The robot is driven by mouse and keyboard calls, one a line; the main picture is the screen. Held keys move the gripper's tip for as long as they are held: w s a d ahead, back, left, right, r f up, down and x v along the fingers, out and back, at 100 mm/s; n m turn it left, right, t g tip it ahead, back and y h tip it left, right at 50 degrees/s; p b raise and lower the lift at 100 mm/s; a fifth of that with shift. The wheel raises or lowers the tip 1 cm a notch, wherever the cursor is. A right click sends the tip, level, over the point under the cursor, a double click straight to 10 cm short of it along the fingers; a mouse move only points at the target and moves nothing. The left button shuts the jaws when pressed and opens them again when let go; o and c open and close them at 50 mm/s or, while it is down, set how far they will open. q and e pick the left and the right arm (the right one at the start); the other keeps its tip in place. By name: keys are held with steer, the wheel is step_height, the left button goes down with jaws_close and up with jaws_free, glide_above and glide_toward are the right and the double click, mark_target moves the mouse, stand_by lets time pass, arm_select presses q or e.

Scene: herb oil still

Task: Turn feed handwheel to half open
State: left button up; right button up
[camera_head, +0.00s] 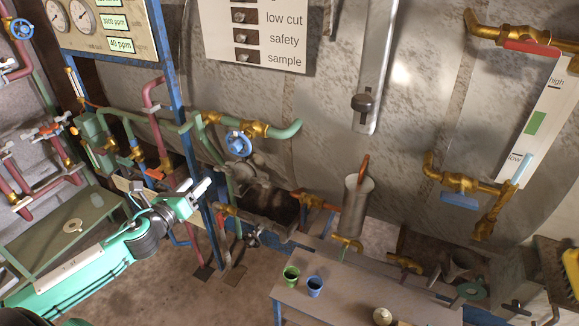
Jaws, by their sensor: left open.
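A blue handwheel (238,143) sits on a brass valve in the green pipe at the picture's middle left. A second blue handwheel (21,28) is at the top left corner. No label shows which one is the feed handwheel. My left gripper (204,195) is open and empty, its white fingers pointing up and right beside a blue post. It is below and left of the middle handwheel, apart from it. My right gripper is not in view.
A blue post (176,100) and red pipes stand close to my left gripper. A low table (345,305) holds a green cup (291,274) and a blue cup (315,286). A green bench (45,240) is at left. Open floor shows between them.

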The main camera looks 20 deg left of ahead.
arm_select(q)
step_height(320, 180, up, 3)
steer(key=d+m+h, duration=0.1)
steer(key=d+m, duration=0.1)
steer(key=p, duration=0.4)
glide_toward(232, 149)
steer(key=w, duration=0.7)
steer(key=shift+d, duration=0.3)
steer(key=shift+w+d+f, duration=0.1)
steer(key=shift+w, duration=0.75)
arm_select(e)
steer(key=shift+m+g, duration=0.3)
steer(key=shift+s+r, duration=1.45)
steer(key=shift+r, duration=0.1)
arm_select(q)
steer(key=shift+c, duration=0.3)
steer(key=c, duration=0.9)
